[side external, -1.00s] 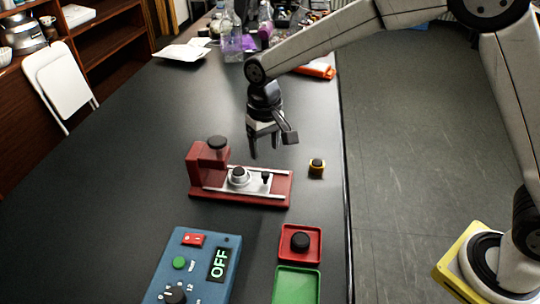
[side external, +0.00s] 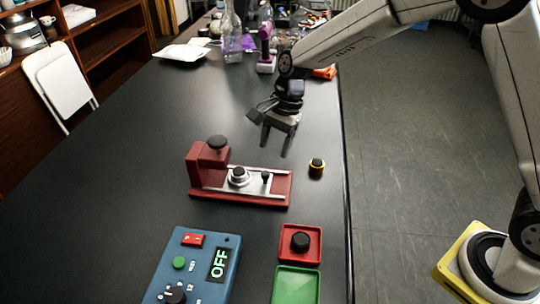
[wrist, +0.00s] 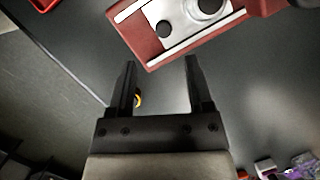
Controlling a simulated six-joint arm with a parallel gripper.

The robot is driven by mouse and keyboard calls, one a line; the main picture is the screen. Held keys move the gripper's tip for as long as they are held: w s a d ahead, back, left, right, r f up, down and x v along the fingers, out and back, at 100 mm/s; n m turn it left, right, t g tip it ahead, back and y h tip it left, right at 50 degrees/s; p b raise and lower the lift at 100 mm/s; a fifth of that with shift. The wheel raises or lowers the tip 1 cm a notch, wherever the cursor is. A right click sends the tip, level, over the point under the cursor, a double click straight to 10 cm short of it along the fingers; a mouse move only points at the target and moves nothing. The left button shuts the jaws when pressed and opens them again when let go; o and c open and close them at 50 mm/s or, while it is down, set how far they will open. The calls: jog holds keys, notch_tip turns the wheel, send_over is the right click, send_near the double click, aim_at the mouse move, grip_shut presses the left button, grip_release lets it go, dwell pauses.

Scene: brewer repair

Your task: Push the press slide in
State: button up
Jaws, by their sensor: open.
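The red press (side external: 240,196) stands on the dark table, its upright head with a black knob (side external: 217,143) at the left end. Its metal slide (side external: 252,181) lies on two light rails, with a round holder and a small black-topped knob (side external: 266,176) near the right end. In the wrist view the slide (wrist: 180,22) and its black knob (wrist: 164,28) show at the top, beyond the fingertips. My gripper (side external: 275,154) is open and empty, above the table behind the press's right end. In the wrist view its two fingers (wrist: 161,62) stand apart with nothing between them.
A small yellow-and-black part (side external: 316,167) stands right of the press, near the table's right edge. A blue control box (side external: 205,262) reading OFF, a red tray (side external: 286,255) with a black puck and a green tray (side external: 297,284) are in front. Bottles and clutter fill the back.

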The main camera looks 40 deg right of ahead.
aim_at(266, 173)
jog(key=m, duration=0.2)
jog(key=d+m+y, duration=0.1)
jog(key=m, duration=0.1)
jog(key=shift+w, duration=0.1)
jog(key=shift+a, duration=0.1)
jog(key=shift+x, duration=3.85)
jog(key=shift+c, duration=0.2)
jog(key=shift+w, duration=0.1)
grip_shut()
